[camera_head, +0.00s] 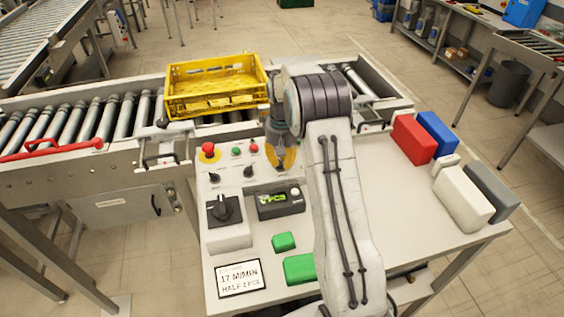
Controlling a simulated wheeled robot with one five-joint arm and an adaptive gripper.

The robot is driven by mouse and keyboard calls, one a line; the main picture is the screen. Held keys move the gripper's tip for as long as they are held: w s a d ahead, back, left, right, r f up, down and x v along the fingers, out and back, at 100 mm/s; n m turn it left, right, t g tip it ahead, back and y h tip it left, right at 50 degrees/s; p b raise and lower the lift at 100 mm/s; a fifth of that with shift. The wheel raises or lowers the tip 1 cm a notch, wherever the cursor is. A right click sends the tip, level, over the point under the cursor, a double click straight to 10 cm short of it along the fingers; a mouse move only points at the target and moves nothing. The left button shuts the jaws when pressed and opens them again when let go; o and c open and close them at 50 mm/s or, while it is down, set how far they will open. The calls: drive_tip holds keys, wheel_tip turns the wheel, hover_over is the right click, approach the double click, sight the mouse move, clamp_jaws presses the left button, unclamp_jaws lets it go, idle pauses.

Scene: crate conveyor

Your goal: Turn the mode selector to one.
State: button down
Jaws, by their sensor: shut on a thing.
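The grey control panel (226,187) stands at the left end of the white worktop. My gripper (281,164) has yellow fingertips and points down onto the panel's upper right. It is shut on a small knob there, which appears to be the mode selector; the fingers hide the knob and its markings, so its position cannot be read. Two other black knobs, a left one (214,177) and a middle one (250,171), stand free in the same row. A larger black rotary switch (225,209) sits on a box below.
A red mushroom button (209,151) and small green and red buttons lie left of my gripper. A display (279,200) glows green. A yellow crate (213,88) sits on the roller conveyor behind. Red, blue, white and grey blocks stand on the right; green ones lie in front.

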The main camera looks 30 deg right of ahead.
drive_tip(key=m, duration=0.4)
drive_tip(key=shift+s+f+m+b, duration=0.1)
drive_tip(key=shift+s+m+b, duration=0.05)
drive_tip(key=shift+m+b, duration=0.15)
drive_tip(key=shift+a+m, duration=0.1)
drive_tip(key=shift+m, duration=1.8)
drive_tip(key=c, duration=1.1)
unclamp_jaws()
drive_tip(key=shift+c, duration=0.2)
wheel_tip(320, 180, up, 12)
